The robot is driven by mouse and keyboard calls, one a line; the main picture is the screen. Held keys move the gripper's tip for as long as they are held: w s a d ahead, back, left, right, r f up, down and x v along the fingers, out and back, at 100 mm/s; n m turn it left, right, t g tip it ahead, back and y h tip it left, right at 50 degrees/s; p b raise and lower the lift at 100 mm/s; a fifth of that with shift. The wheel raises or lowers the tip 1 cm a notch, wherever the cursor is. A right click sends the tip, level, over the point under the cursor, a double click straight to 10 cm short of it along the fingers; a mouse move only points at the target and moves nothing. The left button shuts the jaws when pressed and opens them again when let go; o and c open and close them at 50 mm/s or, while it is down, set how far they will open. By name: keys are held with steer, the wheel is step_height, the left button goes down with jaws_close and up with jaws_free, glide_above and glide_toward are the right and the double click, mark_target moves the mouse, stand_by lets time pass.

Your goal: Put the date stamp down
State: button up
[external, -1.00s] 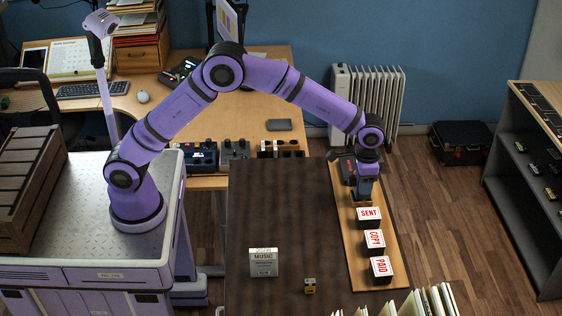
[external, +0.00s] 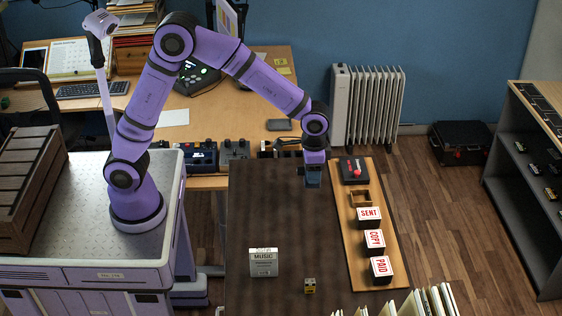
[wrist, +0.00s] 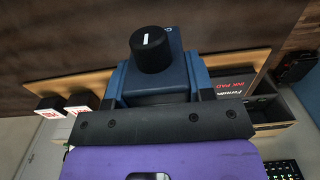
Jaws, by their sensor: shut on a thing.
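My gripper (external: 313,178) is over the dark table top, left of the wooden board. It is shut on the date stamp, a dark blue block (external: 313,184) that is small in the external view. In the wrist view the date stamp (wrist: 168,84) has a blue body and a black round knob with a white line, between my two fingers (wrist: 163,90). Its underside is hidden, so I cannot tell whether it touches the table top (external: 275,210).
The wooden board (external: 345,225) carries a black ink pad (external: 354,170), an empty wooden holder (external: 359,198), and stamps marked SENT (external: 369,213), COPY (external: 375,239) and PAID (external: 381,266). A MUSIC box (external: 263,263) and a small block (external: 310,286) stand nearer. The dark top between is clear.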

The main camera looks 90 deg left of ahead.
steer(key=shift+s, duration=0.55)
steer(key=shift+r, duration=0.15)
